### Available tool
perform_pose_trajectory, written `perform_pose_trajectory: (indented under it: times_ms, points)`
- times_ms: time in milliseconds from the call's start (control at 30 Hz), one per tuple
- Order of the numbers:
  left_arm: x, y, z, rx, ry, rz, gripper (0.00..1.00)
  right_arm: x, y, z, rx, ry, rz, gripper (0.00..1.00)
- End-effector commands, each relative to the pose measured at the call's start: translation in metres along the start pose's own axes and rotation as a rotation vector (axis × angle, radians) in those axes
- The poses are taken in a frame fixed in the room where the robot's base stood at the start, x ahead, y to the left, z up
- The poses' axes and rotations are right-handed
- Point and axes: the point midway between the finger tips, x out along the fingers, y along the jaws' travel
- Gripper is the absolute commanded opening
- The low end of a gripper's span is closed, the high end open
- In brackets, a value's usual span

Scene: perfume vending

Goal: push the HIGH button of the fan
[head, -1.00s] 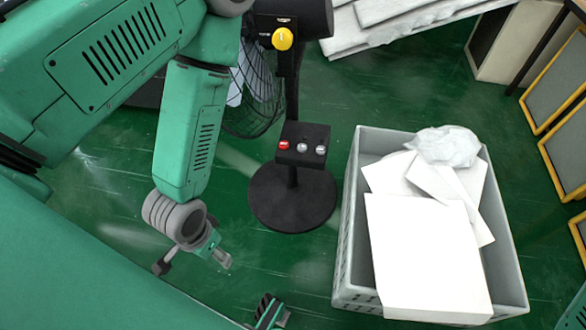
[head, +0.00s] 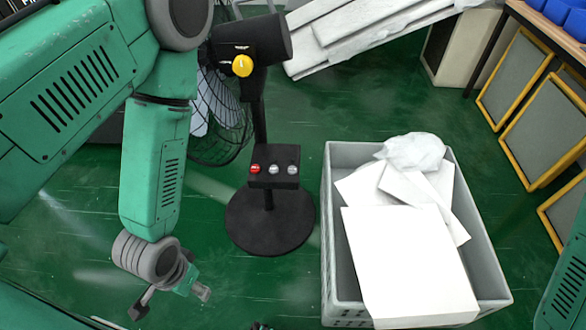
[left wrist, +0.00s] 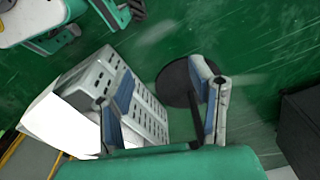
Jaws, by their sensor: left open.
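The black fan (head: 250,110) stands upright, its wire cage partly hidden behind my left arm. Its control box (head: 272,180) carries a red button (head: 255,169) and two grey buttons (head: 274,170) (head: 292,169); no labels are readable. A yellow knob (head: 242,66) sits on the motor housing. My left gripper (head: 172,301) is open and empty, left of and nearer than the round base (head: 270,236), apart from the buttons. The left wrist view shows its spread fingers (left wrist: 160,72) with the dark base (left wrist: 176,84) beyond. My right gripper (left wrist: 128,10) shows only partly there.
A grey crate (head: 330,235) with white boards and a crumpled white bundle stands right of the fan. White panels (head: 360,30) lie behind. Yellow-framed panels (head: 540,130) lean at the right. Green floor is open left of the fan base.

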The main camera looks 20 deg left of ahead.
Motion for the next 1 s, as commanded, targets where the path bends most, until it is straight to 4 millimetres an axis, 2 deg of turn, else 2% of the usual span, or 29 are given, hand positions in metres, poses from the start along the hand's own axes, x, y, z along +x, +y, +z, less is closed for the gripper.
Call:
perform_pose_trajectory:
  times_ms: [33,100,133,1000]
  points:
    - [0.0,0.0,0.0,0.0,0.0,0.0,0.26,0.0,0.0,0.0,0.0,0.0,0.0,0.33]
    - [0.0,0.0,0.0,0.0,0.0,0.0,0.02,0.0,0.0,0.0,0.0,0.0,0.0,0.33]
    - [0.0,0.0,0.0,0.0,0.0,0.0,0.0,0.0,0.0,0.0,0.0,0.0,0.0,0.33]
    - [0.0,0.0,-0.0001,0.0,0.0,0.0,0.0,0.0,0.0,0.0,0.0,0.0,0.0,0.33]
